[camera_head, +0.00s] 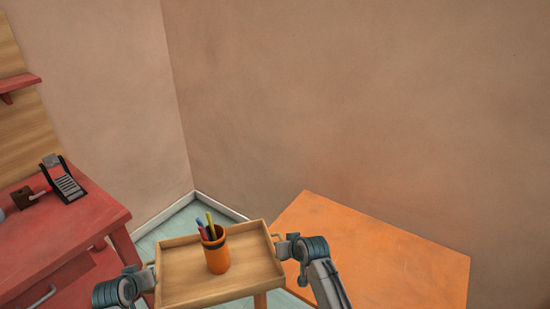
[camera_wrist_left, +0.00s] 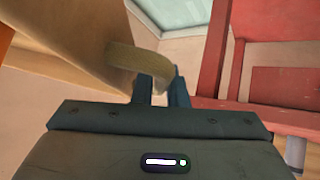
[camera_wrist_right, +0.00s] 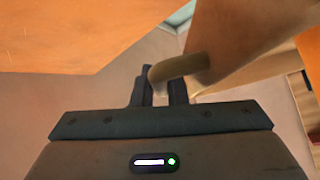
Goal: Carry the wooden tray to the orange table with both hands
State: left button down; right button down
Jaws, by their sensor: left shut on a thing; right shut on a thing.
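The wooden tray (camera_head: 185,273) is held level between my two grippers in the head view, with an orange cup (camera_head: 216,255) of pens standing upright in it. My left gripper (camera_head: 150,274) is shut on the tray's left handle, a curved loop that shows in the left wrist view (camera_wrist_left: 140,58). My right gripper (camera_head: 279,246) is shut on the right handle, which shows in the right wrist view (camera_wrist_right: 182,68). The orange table (camera_head: 390,250) is at the lower right, beyond and right of the tray; the tray and my right arm hide part of its near left side.
A red desk (camera_head: 75,225) stands at the left with a black device (camera_head: 65,183) and a small brown block (camera_head: 22,197) on it. Walls meet in a corner behind. A strip of pale floor (camera_head: 170,232) shows between the desk and the orange table.

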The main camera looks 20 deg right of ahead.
aim_at(359, 260)
jog(key=z, duration=1.1)
jog(key=i+j+z, duration=0.2)
jog(key=z, duration=0.15)
jog(key=i+j+z, duration=0.3)
jog(key=i+j, duration=0.1)
jog(key=j, duration=0.3)
